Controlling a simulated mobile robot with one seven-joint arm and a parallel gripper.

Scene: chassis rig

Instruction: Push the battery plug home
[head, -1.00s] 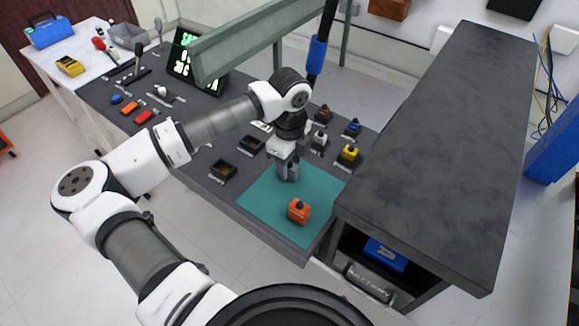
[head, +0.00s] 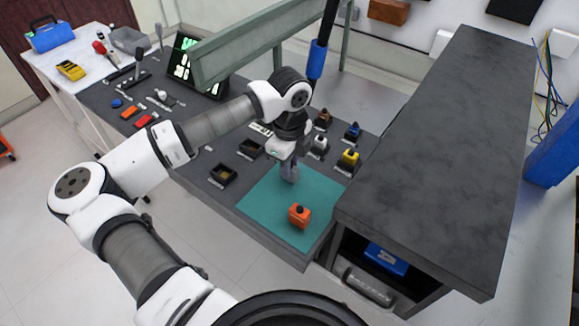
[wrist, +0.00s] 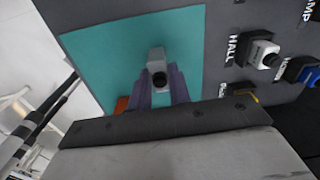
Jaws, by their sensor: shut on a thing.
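My gripper (head: 289,178) is over the teal mat (head: 263,207), pointing down. In the wrist view its two fingers (wrist: 160,88) are shut on a light grey block with a round black knob (wrist: 157,58). Whether this block touches the mat is unclear. An orange plug-like block with a black top (head: 299,216) stands on the mat, nearer the front; part of it shows beside the left finger in the wrist view (wrist: 121,104). No label on the held block or the orange one is readable, so I cannot tell which is the battery plug.
A raised dark counter (head: 440,140) borders the right, with a blue box (head: 386,258) on the shelf beneath.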

